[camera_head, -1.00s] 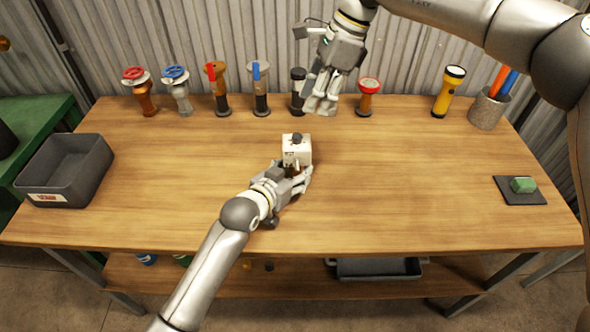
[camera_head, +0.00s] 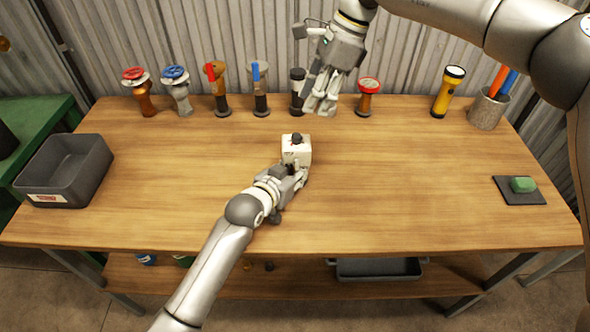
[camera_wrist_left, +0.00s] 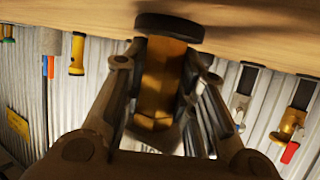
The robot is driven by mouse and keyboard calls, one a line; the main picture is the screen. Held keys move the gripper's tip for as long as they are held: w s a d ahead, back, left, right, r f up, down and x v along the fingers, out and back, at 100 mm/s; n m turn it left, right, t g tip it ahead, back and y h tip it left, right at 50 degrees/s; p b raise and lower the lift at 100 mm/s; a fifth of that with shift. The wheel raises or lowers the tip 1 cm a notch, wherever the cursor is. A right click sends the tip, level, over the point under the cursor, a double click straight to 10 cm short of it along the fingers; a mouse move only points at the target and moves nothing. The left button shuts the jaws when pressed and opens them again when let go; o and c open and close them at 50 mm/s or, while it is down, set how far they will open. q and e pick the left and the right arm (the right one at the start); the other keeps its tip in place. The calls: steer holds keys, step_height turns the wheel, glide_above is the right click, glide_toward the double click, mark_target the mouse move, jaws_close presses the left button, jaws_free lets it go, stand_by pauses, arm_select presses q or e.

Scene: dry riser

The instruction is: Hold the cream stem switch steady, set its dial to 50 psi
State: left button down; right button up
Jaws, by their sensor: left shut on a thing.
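The cream stem switch (camera_head: 296,150) stands upright near the middle of the table, a cream box with a dark dial (camera_head: 297,138) on top. The dial's marks are too small to read. My left gripper (camera_head: 297,174) is shut on the switch's stem below the cream box.
A row of valves and stems stands at the back, including a red-wheel valve (camera_head: 137,90) and a red-topped stem (camera_head: 368,96) near my right gripper. Table between is clear.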

mark_target(297, 135)
steer(key=shift+o, duration=0.8)
steer(key=a+r+n+h, duration=0.2)
steer(key=a+n+h, duration=0.2)
steer(key=n, duration=0.8)
steer(key=shift+t, duration=0.3)
steer(key=f, duration=1.1)
steer(key=shift+s, duration=0.2)
jaws_close()
